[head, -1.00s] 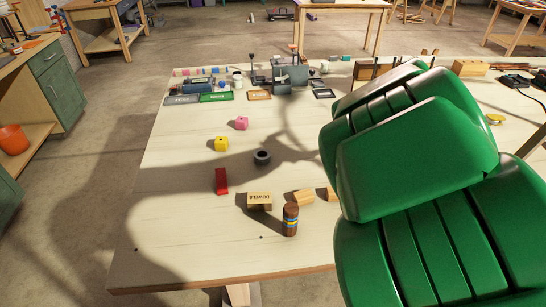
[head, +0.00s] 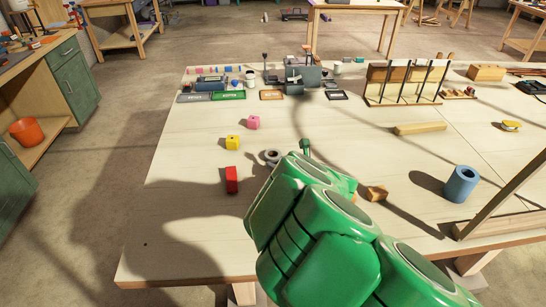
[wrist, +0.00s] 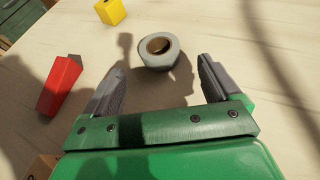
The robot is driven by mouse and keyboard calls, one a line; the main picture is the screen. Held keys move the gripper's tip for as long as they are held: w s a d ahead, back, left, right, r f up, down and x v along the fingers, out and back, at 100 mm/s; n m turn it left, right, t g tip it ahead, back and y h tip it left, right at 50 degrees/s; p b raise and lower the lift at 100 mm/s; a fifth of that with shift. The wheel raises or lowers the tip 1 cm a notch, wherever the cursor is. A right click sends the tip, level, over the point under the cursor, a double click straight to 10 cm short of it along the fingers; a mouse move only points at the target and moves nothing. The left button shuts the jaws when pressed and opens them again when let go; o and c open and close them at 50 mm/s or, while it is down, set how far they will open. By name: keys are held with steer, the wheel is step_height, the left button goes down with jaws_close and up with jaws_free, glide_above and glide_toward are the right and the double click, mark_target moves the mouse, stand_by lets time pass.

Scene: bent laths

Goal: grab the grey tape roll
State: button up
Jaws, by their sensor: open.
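The grey tape roll (wrist: 172,62) lies flat on the table in the wrist view, its brown core facing up. In the head view the tape roll (head: 270,155) is partly hidden behind my green arm. My gripper (wrist: 157,78) is open and empty. Its two grey fingers point toward the roll, one on each side of the space in front of it. The roll appears just beyond the fingertips, and I cannot tell the height gap. In the head view my gripper is mostly hidden by my arm.
A wooden piece (head: 377,193) and a blue cylinder (head: 460,184) are to the right. The table's front left is clear.

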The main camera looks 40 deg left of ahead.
mark_target(274, 155)
steer(key=shift+x, duration=1.5)
steer(key=shift+w+a+r, duration=0.1)
steer(key=shift+w+a, duration=0.05)
steer(key=shift+a, duration=0.3)
steer(key=shift+w+a+r, duration=0.1)
steer(key=shift+w+a, duration=0.05)
steer(key=shift+a, duration=0.25)
steer(key=shift+x, duration=1.05)
steer(key=shift+f, duration=0.1)
steer(key=c, duration=1.1)
